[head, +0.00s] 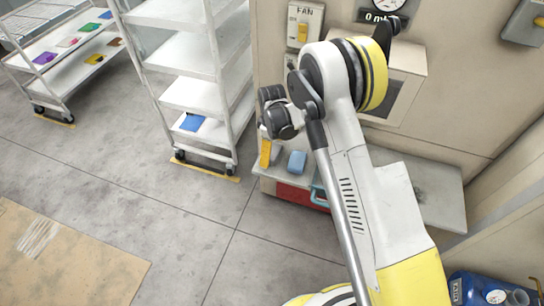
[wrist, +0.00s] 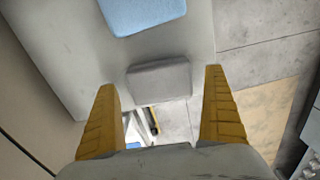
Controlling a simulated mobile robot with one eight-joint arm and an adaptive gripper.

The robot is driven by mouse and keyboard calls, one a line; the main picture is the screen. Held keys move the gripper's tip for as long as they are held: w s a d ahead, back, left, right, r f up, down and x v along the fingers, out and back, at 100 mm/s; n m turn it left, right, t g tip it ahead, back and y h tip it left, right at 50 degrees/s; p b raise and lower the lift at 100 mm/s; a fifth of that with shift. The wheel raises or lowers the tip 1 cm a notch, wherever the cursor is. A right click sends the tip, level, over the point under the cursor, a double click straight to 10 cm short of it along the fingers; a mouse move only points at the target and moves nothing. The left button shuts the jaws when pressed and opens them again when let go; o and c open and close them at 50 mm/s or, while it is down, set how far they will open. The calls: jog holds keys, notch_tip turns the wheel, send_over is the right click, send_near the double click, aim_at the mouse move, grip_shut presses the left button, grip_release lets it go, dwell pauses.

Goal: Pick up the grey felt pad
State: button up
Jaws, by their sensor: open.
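The grey felt pad (wrist: 158,80) lies near the edge of a light grey work surface (wrist: 75,45) in the wrist view. My gripper (wrist: 160,84) is open, with one yellow finger on each side of the pad in the picture. I see no finger touching it, and the height between them is hard to tell. In the head view my gripper (head: 265,153) points down over the left end of the bench, beside a blue pad (head: 297,163). The grey pad is mostly hidden there behind the finger. The blue pad also shows in the wrist view (wrist: 146,14), just above the grey pad.
A red container (head: 296,194) with a teal handle sits under the bench's front edge. A white shelf rack (head: 200,95) stands left, and a cart (head: 75,68) with coloured pads stands further left. A blue jug (head: 478,290) is at lower right. The floor between is clear.

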aim_at(273, 151)
jog(key=shift+f, duration=0.1)
jog(key=c, duration=1.2)
jog(key=shift+c, duration=0.2)
notch_tip(273, 151, up, 10)
jog(key=p, duration=0.3)
jog(key=shift+p, duration=0.3)
jog(key=o, duration=0.5)
jog(key=c, duration=0.4)
jog(key=shift+o, duration=0.2)
jog(key=shift+s+d, duration=0.1)
